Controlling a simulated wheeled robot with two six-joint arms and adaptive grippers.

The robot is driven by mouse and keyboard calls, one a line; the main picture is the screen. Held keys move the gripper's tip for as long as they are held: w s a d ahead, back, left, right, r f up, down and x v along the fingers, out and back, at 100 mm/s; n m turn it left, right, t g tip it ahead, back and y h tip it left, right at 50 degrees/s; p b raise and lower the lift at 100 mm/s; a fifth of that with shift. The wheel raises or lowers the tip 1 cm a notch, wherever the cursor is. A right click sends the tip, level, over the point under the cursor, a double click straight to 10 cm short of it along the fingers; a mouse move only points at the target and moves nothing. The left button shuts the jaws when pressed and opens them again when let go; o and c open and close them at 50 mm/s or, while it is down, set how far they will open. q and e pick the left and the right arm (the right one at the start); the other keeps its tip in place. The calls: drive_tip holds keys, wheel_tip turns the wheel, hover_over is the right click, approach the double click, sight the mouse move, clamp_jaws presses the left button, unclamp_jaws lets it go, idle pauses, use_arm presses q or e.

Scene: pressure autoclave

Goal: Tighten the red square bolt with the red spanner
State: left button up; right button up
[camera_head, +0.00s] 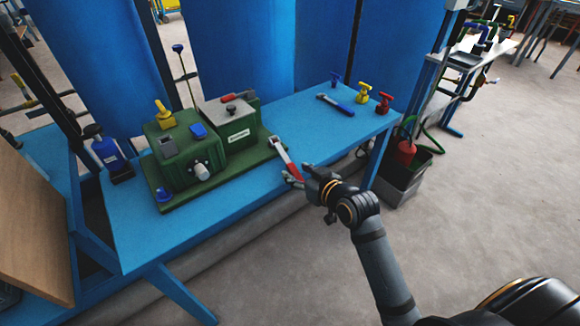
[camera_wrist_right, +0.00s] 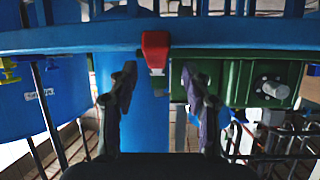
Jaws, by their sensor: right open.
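The red spanner (camera_head: 283,154) lies at the front edge of the blue table, its grey end beside the green machine and its red handle pointing at my right gripper. My right gripper (camera_head: 298,176) is open at the table edge, by the handle. In the right wrist view, the red handle end (camera_wrist_right: 155,43) shows ahead of and between the spread fingers (camera_wrist_right: 158,88), with clear space on both sides. A red part (camera_head: 235,97) sits on top of the green machine; I cannot tell whether it is the square bolt. My left gripper is out of view.
The green machine (camera_head: 188,155) stands on the blue table (camera_head: 235,195). A blue-handled tool (camera_head: 336,104) and blue, yellow and red (camera_head: 384,101) knobbed pieces lie at the table's right end. A grey bin (camera_head: 403,178) stands beside it. The floor in front is clear.

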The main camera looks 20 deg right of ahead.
sight(293, 167)
drive_tip(key=x, duration=0.3)
drive_tip(key=shift+w+d+b, duration=0.2)
drive_tip(key=shift+w+b, duration=0.05)
drive_tip(key=shift+b, duration=0.05)
drive_tip(key=shift+w+a+f, duration=0.1)
drive_tip(key=shift+w, duration=0.25)
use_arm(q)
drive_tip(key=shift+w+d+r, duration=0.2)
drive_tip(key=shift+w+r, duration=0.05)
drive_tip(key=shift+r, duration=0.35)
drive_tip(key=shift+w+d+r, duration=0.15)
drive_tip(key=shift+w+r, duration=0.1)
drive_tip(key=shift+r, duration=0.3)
use_arm(e)
drive_tip(key=shift+c, duration=0.4)
clamp_jaws()
